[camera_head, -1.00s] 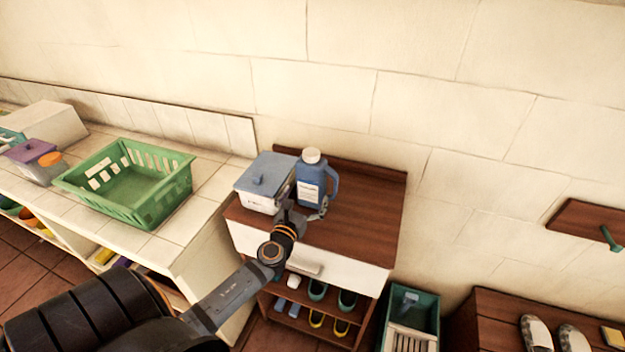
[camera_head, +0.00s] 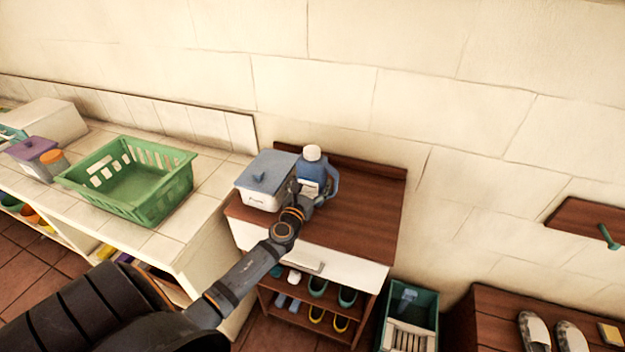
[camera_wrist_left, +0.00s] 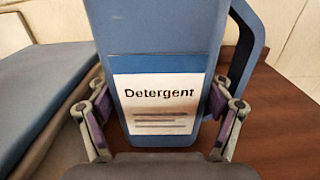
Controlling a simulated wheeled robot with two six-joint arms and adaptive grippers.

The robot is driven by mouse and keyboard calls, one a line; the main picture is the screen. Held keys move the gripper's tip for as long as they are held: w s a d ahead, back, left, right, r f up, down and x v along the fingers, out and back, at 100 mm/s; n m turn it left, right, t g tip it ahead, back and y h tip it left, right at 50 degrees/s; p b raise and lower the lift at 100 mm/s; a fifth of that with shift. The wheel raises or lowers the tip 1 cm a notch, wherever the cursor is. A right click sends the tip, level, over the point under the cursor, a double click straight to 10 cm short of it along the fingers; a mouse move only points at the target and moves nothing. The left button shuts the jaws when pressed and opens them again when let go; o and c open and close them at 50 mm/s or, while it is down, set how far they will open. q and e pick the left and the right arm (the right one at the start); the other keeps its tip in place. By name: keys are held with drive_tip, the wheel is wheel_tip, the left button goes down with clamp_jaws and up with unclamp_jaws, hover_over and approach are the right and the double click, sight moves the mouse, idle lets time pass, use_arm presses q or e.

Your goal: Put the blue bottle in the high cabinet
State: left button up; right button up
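The blue bottle (camera_head: 312,169) stands upright on the brown wooden top of a small cabinet, beside a white box with a blue lid. It has a white cap and a side handle on the right. In the left wrist view the bottle (camera_wrist_left: 158,45) fills the middle, with a white "Detergent" label facing me. My left gripper (camera_head: 308,192) is at the bottle's front; its fingers (camera_wrist_left: 160,112) stand open on either side of the bottle, close to its sides. Whether the pads touch it is unclear. My right gripper and a high cabinet are not in view.
The white box (camera_head: 262,190) stands immediately left of the bottle. A green basket (camera_head: 165,200) sits on the tiled counter. The right half of the wooden top (camera_head: 365,215) is clear. A wooden wall shelf (camera_head: 585,220) is at the right.

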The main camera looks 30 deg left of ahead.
sight(312, 149)
use_arm(q)
drive_tip(key=shift+f, duration=0.1)
drive_tip(key=c, duration=1)
wheel_tip(312, 149, up, 14)
drive_tip(key=p, duration=0.9)
drive_tip(key=shift+w+f, duration=0.1)
drive_tip(key=shift+f, duration=0.1)
wheel_tip(312, 149, up, 6)
drive_tip(key=shift+f+p, duration=0.25)
drive_tip(key=shift+p, duration=0.45)
wheel_tip(312, 149, up, 9)
drive_tip(key=shift+r, duration=0.1)
